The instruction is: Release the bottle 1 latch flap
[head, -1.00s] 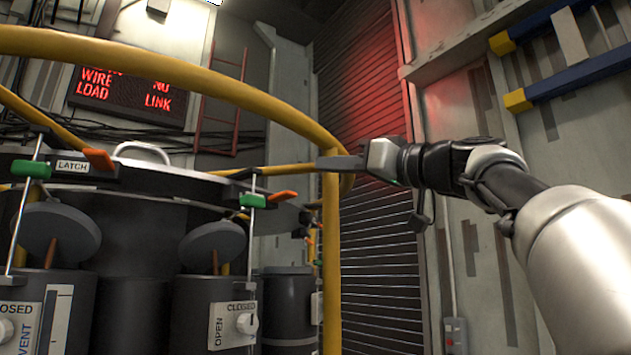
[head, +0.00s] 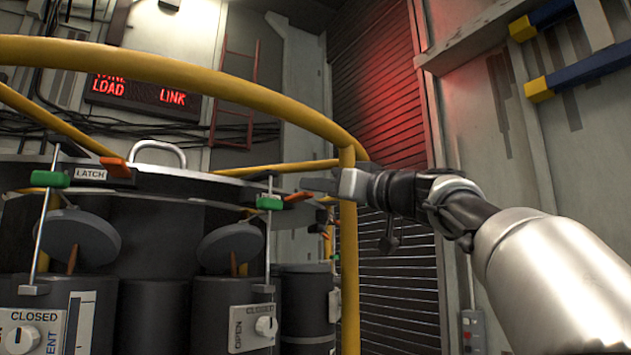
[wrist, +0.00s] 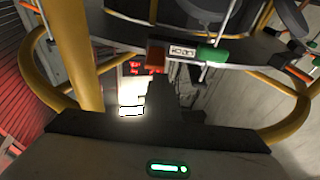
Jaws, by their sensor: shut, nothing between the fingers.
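In the head view, one latch has a green part (head: 50,179), a LATCH label (head: 90,174) and an orange flap (head: 116,167) at the left. Another latch has a green part (head: 269,203) and an orange flap (head: 298,197) at the rim's right end. I cannot tell which belongs to bottle 1. My gripper (head: 308,185) is shut and empty, its tip close above and right of the right orange flap; contact is unclear. In the wrist view, the shut fingers (wrist: 173,90) point toward a LATCH label (wrist: 183,51) between an orange-brown flap (wrist: 156,55) and a green part (wrist: 213,54).
A yellow rail (head: 240,92) rings the bottles, with an upright yellow post (head: 349,260) beside and behind my gripper. Dark bottles with round grey discs (head: 230,246) and a valve knob (head: 266,327) stand below. A red-lit shutter (head: 385,130) is behind.

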